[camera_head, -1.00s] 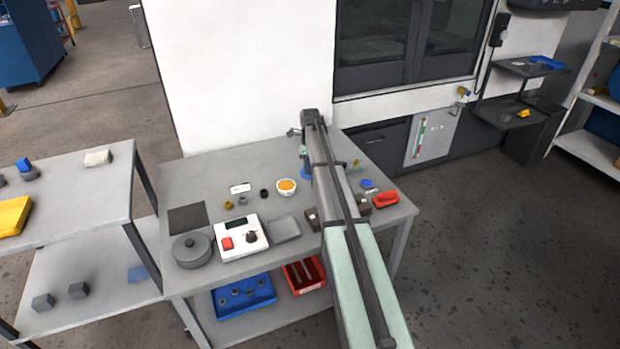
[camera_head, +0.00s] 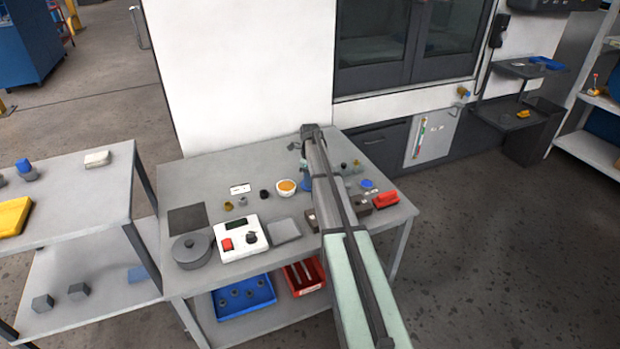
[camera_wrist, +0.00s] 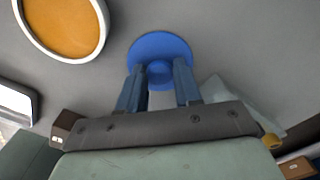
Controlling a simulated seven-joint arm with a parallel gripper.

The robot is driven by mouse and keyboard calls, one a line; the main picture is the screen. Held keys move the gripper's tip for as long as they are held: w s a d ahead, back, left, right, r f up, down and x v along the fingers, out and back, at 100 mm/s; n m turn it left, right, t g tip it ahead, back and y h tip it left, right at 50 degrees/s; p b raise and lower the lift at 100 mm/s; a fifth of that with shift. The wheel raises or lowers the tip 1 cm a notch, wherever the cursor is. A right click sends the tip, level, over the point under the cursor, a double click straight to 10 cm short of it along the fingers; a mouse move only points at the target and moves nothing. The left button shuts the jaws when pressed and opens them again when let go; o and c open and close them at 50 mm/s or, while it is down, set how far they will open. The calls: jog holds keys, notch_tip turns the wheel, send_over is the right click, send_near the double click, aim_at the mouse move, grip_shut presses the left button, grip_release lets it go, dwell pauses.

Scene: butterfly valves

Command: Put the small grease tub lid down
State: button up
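The blue grease tub lid (camera_wrist: 160,50) is a round disc with a small knob in the wrist view. My gripper (camera_wrist: 160,75) has its two blue fingers on either side of the knob, shut on it. In the head view the lid (camera_head: 308,186) is a small blue patch low over the bench, mostly hidden by my arm. The lid looks flat and close to the bench top; I cannot tell whether it touches. The white tub of orange grease (camera_head: 287,187) stands open just left of it, also in the wrist view (camera_wrist: 62,22).
The grey bench (camera_head: 215,172) holds a white control box (camera_head: 240,239), a grey round pot (camera_head: 192,250) and small fittings left of my arm. Right of it are a blue disc (camera_head: 367,183) and a red item (camera_head: 386,200). Bare bench lies behind the tub.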

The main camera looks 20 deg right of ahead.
jog(key=o, duration=0.4)
jog(key=shift+c, duration=0.2)
jog(key=shift+r, duration=0.15)
notch_tip(320, 180, up, 12)
dwell(0.3)
dwell(0.3)
